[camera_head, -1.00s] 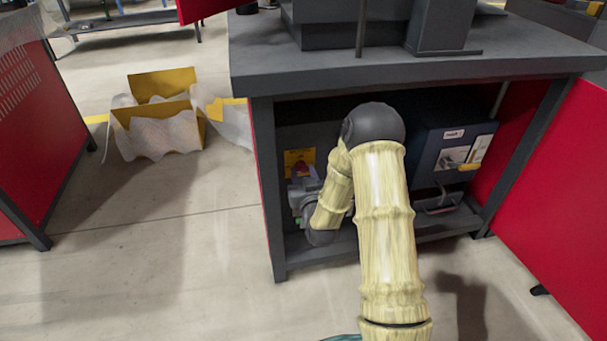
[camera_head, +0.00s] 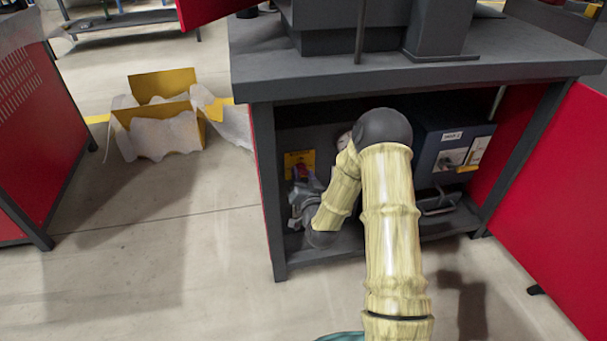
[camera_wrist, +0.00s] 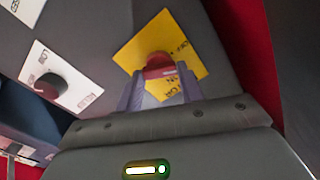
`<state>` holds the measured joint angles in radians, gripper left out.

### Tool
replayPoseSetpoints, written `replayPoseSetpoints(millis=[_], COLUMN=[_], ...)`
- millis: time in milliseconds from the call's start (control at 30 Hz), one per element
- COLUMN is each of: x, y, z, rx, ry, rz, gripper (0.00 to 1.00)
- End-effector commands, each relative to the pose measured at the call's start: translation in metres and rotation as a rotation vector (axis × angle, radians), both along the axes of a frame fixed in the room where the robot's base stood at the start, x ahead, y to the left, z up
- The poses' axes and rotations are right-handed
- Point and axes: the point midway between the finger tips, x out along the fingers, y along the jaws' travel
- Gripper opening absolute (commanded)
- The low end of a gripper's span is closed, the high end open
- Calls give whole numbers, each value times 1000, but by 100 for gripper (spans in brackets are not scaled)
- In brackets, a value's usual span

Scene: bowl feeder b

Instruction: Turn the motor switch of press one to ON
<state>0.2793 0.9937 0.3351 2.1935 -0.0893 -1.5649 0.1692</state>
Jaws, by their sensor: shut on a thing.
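The red switch knob (camera_wrist: 157,60) sits on a yellow plate (camera_wrist: 188,36) with dark lettering; I can read "OFF" on it. In the wrist view the plate looks tilted. My gripper (camera_wrist: 160,82) is shut on the red knob, one finger at each side. The fingers hide the knob's lower part and some of the lettering. In the head view the yellow plate (camera_head: 300,162) is at the left inside the bench, with my gripper (camera_head: 304,177) against it. The knob's exact setting cannot be told.
A white plate (camera_wrist: 62,76) with a dark knob lies left of the yellow one. A blue box (camera_head: 452,152) stands right of my arm under the bench top (camera_head: 400,70). Red panels flank the opening. A yellow open carton (camera_head: 158,120) lies on the floor.

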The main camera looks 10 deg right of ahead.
Motion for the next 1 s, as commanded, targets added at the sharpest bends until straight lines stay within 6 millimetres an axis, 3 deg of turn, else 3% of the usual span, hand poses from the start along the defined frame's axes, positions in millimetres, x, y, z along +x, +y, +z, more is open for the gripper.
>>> replayPoseSetpoints(millis=[1000], x=[-1], y=[-5], z=[-3], rx=[941], ry=[4], rz=[-10], gripper=[15])
